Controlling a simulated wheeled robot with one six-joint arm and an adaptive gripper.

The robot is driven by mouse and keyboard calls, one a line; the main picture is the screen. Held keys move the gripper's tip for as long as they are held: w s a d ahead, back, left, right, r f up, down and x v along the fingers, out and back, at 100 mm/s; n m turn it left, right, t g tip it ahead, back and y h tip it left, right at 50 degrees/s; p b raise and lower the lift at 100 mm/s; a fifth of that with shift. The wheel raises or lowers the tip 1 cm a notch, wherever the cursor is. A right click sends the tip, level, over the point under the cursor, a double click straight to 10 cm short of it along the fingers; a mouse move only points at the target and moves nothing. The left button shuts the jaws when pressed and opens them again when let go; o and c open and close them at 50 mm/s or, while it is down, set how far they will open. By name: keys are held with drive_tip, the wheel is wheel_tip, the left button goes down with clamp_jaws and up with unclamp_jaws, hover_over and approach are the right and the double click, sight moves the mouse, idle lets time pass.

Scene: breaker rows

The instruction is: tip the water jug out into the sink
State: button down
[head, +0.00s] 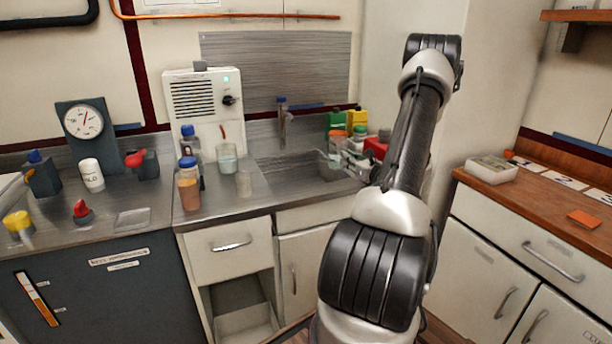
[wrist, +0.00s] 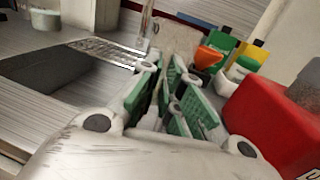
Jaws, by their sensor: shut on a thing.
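My gripper (head: 350,160) is over the right end of the sink (head: 328,173), partly hidden by my own arm. In the wrist view its green-padded fingers (wrist: 172,97) are closed together on something thin that they mostly hide. A pale, see-through shape (wrist: 177,42) stands just past the fingertips. It looks like the water jug, but its outline is faint and I cannot tell its tilt or whether water is in it. The dark sink basin (wrist: 62,78) lies left of the fingers in the wrist view.
Green and yellow bottles (head: 342,120), an orange-topped container (head: 337,139) and a red container (wrist: 272,120) crowd the right side. A beaker (head: 227,157), a clear glass (head: 244,184) and a blue-capped brown bottle (head: 188,187) stand left.

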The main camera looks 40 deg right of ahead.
sight(337, 167)
drive_tip(key=shift+a+r, duration=0.1)
drive_tip(key=shift+w+a+r+n, duration=0.15)
drive_tip(key=shift+a+n, duration=0.1)
drive_tip(key=shift+n, duration=0.3)
drive_tip(key=shift+s+a+r+n, duration=0.1)
drive_tip(key=shift+a+r+n, duration=0.1)
drive_tip(key=shift+n, duration=0.35)
drive_tip(key=shift+w+a+f+n+g, duration=0.15)
drive_tip(key=shift+a+f+n+g, duration=0.2)
drive_tip(key=shift+n, duration=0.4)
drive_tip(key=shift+w+a+f+n+g, duration=0.15)
drive_tip(key=shift+a+f+n, duration=0.2)
drive_tip(key=shift+a+n, duration=0.3)
drive_tip(key=shift+w+a+f+n+h, duration=0.15)
drive_tip(key=shift+a+f+n, duration=0.1)
drive_tip(key=shift+f+n, duration=0.3)
drive_tip(key=shift+a+f+n+h, duration=0.15)
drive_tip(key=shift+a+f+n, duration=0.15)
drive_tip(key=shift+f, duration=0.3)
drive_tip(key=shift+a+f+n+g, duration=0.1)
drive_tip(key=shift+f+n+g, duration=0.25)
drive_tip(key=shift+n, duration=0.5)
drive_tip(key=shift+r, duration=0.15)
drive_tip(key=shift+r+n+h+p, duration=0.35)
drive_tip(key=shift+n+h, duration=0.05)
drive_tip(key=shift+n, duration=0.3)
drive_tip(key=shift+w+a+f+n+h, duration=0.1)
drive_tip(key=shift+f+n+h, duration=0.4)
drive_tip(key=shift+n, duration=0.9)
